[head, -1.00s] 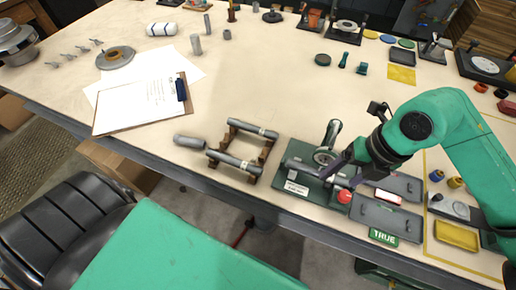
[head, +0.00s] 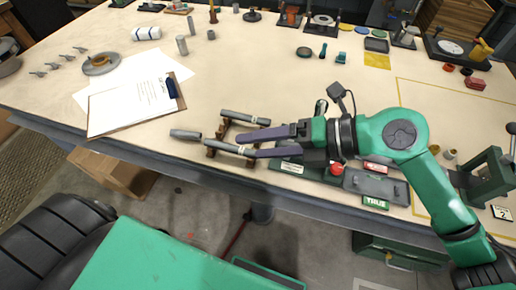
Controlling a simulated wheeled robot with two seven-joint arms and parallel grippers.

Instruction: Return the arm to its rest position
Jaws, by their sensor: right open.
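My right gripper (head: 243,146) is open, its two dark fingers pointing left, spread apart with nothing between them. It is above the front of the table, and its fingertips overlap the right side of the rack (head: 222,131) in the picture. I cannot tell the height between them. The rack carries grey cylindrical pieces (head: 236,148). My right arm comes in from the right, bent at the elbow. The green fixture (head: 290,167) with its red button (head: 336,169) is largely hidden behind the gripper and wrist, so what lies in it cannot be told. My left gripper is not in view.
Grey trays (head: 376,185) and a green TRUE sign (head: 375,203) lie right of the fixture. A green press-like device (head: 487,178) stands at the right edge, near my arm. A clipboard (head: 132,106) lies at left. The table's middle behind the rack is clear.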

